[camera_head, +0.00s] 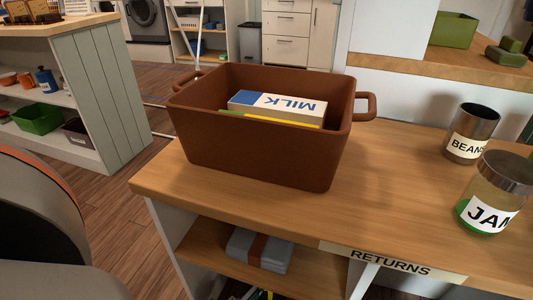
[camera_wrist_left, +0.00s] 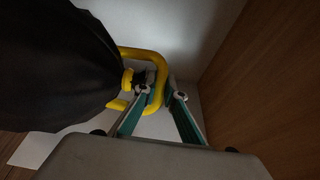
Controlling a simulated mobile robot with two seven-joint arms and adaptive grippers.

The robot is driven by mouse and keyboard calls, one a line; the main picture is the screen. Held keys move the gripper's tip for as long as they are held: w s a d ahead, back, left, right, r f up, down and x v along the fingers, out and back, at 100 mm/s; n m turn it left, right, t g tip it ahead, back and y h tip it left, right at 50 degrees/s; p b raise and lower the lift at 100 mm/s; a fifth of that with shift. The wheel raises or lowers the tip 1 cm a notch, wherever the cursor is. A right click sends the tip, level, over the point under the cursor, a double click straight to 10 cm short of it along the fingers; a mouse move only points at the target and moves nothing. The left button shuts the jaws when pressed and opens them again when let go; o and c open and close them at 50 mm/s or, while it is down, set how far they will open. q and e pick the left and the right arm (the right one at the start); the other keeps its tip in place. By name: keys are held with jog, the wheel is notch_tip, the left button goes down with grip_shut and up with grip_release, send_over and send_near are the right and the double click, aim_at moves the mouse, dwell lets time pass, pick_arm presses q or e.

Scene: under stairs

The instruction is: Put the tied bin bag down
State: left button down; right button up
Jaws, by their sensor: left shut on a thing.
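The tied bin bag (camera_wrist_left: 60,70) is black and fills the left of the left wrist view. A yellow tie (camera_wrist_left: 127,80) cinches its neck, and a thick yellow loop (camera_wrist_left: 152,56) comes off it. My left gripper (camera_wrist_left: 161,94) is shut on the loop, which passes between its two fingers. The bag's far side and underside are out of frame, so I cannot tell whether it rests on anything. The head view shows neither the bag nor either gripper.
A white wall (camera_wrist_left: 185,40) and a brown wooden panel (camera_wrist_left: 260,80) stand close to the left gripper. In the head view, a brown crate (camera_head: 260,155) with a milk carton (camera_head: 275,105), a bean tin (camera_head: 472,130) and a jam jar (camera_head: 490,195) stand on a wooden counter (camera_head: 390,185). Floor (camera_head: 120,215) shows left.

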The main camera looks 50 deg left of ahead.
pick_arm(q)
jog(key=shift+w+r, duration=0.15)
jog(key=shift+w, duration=0.05)
jog(key=c, duration=2.1)
grip_release()
jog(key=shift+s, duration=0.1)
jog(key=shift+c, duration=0.2)
